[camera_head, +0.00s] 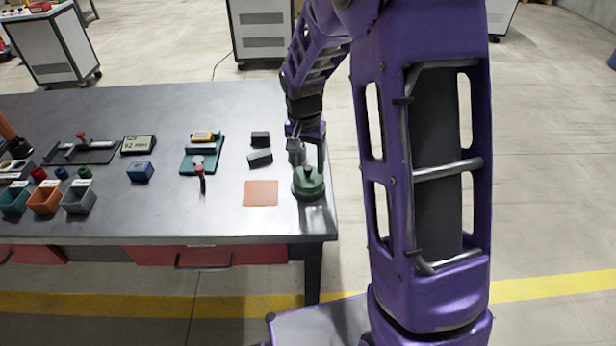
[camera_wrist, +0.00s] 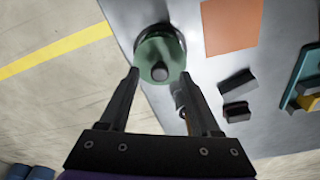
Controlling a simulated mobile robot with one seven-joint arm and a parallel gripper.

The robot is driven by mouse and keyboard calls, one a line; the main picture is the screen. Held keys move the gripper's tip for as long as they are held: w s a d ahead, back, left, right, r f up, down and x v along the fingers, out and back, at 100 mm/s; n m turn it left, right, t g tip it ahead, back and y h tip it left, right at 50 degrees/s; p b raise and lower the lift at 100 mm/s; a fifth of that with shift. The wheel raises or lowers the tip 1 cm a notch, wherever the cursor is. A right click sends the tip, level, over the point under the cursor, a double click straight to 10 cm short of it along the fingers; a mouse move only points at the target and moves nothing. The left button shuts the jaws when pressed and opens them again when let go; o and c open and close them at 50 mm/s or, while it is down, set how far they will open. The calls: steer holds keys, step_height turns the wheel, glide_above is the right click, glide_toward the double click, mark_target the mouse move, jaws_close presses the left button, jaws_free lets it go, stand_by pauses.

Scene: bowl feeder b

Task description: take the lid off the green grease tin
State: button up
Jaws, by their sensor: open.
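The green grease tin (camera_head: 308,190) stands upright near the right end of the grey table. Its round green lid with a dark knob (camera_wrist: 160,72) shows in the wrist view. The lid appears to be on the tin. My gripper (camera_head: 306,148) is just behind and above the tin in the head view. In the wrist view my gripper (camera_wrist: 162,75) is open, with its two fingers on either side of the knob in the picture. I cannot tell whether a finger touches the lid. Nothing is held between the fingers.
An orange square mat (camera_head: 261,193) lies left of the tin; it also shows in the wrist view (camera_wrist: 231,25). Two dark blocks (camera_head: 260,157) lie behind the mat. A teal fixture (camera_head: 202,155) stands further left. The table's right edge is close to the tin.

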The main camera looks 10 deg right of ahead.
steer(key=shift+f, duration=0.5)
jaws_close()
